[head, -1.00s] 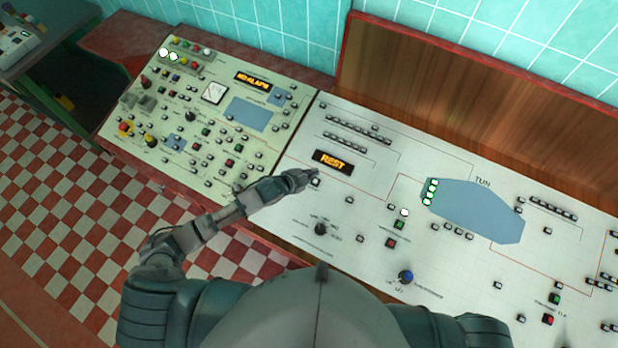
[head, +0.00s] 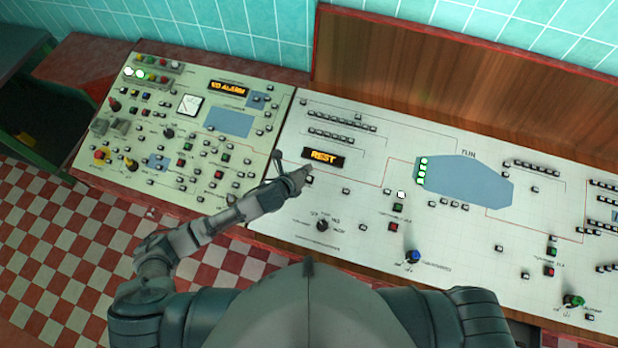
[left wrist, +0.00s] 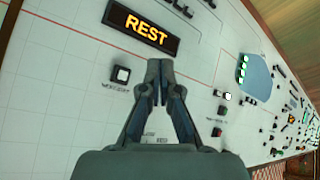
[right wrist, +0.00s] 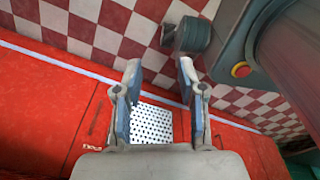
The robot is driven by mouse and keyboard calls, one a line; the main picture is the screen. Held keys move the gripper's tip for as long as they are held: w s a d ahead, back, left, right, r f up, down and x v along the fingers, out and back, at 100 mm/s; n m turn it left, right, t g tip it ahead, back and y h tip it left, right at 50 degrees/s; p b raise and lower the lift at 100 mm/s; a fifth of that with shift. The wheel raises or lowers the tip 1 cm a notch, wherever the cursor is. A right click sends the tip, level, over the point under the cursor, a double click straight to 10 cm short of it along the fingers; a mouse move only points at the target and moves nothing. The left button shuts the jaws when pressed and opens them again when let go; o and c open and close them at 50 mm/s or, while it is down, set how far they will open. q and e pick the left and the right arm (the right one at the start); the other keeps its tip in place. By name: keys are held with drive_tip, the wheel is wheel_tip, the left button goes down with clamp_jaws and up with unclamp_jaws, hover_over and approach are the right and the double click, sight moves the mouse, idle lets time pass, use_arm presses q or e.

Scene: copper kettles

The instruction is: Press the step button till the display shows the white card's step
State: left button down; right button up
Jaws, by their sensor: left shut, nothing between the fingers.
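The display (head: 324,157) on the white panel reads REST in orange letters; it shows larger in the left wrist view (left wrist: 142,27). A pale square button (left wrist: 122,74) with a dark surround and a small blurred label sits just below the display. My left gripper (head: 306,172) is shut and empty, just below the display. In the left wrist view its fingertips (left wrist: 160,72) are right of the button, apart from it in the picture; whether they touch the panel I cannot tell. My right gripper (right wrist: 160,66) is open and empty. I see no white card.
The white panel (head: 450,240) carries several buttons, knobs and a blue TUN shape (head: 468,185) with green lights. A cream panel (head: 150,110) with an orange alarm display (head: 229,88) stands at left. A wooden backboard (head: 450,90) rises behind. The right gripper is above a red surface (right wrist: 50,100).

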use_arm(q)
drive_tip(key=b, duration=0.7)
hover_over(307, 181)
drive_tip(key=f, duration=0.7)
drive_tip(key=shift+s, duration=0.3)
drive_tip(key=shift+w+d+f, duration=0.1)
drive_tip(key=shift+w+f, duration=0.15)
drive_tip(key=shift+f, duration=0.55)
use_arm(e)
wheel_tip(307, 181, down, 7)
drive_tip(key=shift+a, duration=0.3)
drive_tip(key=shift+s, duration=0.1)
drive_tip(key=shift+a+f, duration=0.1)
drive_tip(key=shift+a, duration=0.2)
use_arm(q)
drive_tip(key=shift+f, duration=0.35)
use_arm(e)
drive_tip(key=shift+d, duration=0.2)
